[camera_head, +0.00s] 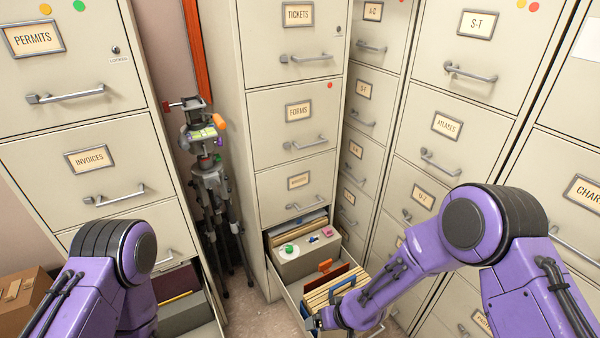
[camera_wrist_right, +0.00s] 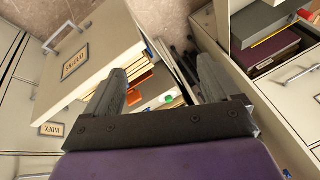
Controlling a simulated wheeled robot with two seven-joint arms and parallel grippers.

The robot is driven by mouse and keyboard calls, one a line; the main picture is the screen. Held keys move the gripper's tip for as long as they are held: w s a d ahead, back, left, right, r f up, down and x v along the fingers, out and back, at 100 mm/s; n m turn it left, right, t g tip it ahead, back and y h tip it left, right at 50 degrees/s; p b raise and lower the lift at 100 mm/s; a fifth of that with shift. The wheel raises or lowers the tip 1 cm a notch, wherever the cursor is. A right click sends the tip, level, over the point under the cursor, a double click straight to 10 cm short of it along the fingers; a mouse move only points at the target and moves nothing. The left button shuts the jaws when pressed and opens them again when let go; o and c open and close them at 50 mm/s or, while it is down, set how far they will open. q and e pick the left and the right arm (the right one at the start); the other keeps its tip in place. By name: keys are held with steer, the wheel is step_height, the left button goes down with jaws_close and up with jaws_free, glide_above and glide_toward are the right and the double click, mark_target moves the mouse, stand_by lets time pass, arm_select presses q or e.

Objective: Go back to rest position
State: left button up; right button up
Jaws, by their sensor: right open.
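My right arm reaches down to the open bottom drawer (camera_head: 292,300) of the middle cabinet. My right gripper (camera_wrist_right: 163,72) is open in the right wrist view, with its two fingers apart and nothing seen between them. Beyond the fingers lie the same drawer's orange tab and folders. In the head view the drawer holds tan folders (camera_head: 330,292), an orange tab (camera_head: 325,265) and a grey box (camera_head: 305,258) with small coloured items on it. My left arm shows at lower left, but its gripper is out of view.
An open drawer (camera_head: 185,313) with dark folders is at lower left. A tripod (camera_head: 212,185) stands between the left and middle cabinets. A cardboard box (camera_head: 22,300) sits at far left. Closed cabinets (camera_head: 445,150) line the right side. A little floor (camera_head: 245,300) shows between the open drawers.

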steer(key=s+d+f+m+h+b, duration=0.3)
steer(key=s+d+f, duration=0.3)
steer(key=s+d, duration=0.5)
steer(key=s+d+f+m+h+b, duration=0.4)
steer(key=s+d+f+m+b, duration=0.1)
steer(key=s+d, duration=0.7)
steer(key=shift+s+f+m, duration=0.4)
steer(key=shift+s+f, duration=0.15)
steer(key=shift+f, duration=0.15)
